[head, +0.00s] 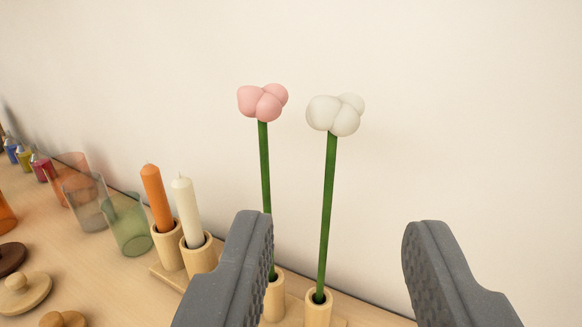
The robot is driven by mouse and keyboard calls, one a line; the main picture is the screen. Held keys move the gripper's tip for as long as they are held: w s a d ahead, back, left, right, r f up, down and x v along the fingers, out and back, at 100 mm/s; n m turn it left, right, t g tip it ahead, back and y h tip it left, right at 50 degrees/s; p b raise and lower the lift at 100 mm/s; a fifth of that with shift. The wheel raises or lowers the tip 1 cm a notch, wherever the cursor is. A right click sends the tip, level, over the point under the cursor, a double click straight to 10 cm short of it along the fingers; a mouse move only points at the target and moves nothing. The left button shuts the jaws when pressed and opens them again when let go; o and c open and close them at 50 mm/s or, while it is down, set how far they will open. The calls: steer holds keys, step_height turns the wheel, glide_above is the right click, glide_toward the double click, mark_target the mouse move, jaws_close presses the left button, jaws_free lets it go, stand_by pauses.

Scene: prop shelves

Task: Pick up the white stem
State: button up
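The white stem (327,200) has a green stalk and a white lobed flower head (336,114). It stands nearly upright in a light wooden holder cup (318,312) and shows between my two fingers in the head view. My gripper (338,240) is open and empty, with one dark grey finger to the left of the white stem and one to the right. Neither finger visibly touches it. A pink-headed stem (265,165) stands just to the left in its own wooden cup. My left finger overlaps the lower part of the pink stem's stalk.
An orange candle (158,198) and a cream candle (187,210) stand in wooden cups at the left. Clear tinted glasses (128,224), small bottles and wooden knobbed lids (22,292) lie farther left. A plain wall (450,110) rises behind. The space right of the white stem is clear.

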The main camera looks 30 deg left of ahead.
mark_target(334, 141)
steer(key=x, duration=1.2)
steer(key=shift+w+f, duration=0.1)
steer(key=c, duration=0.7)
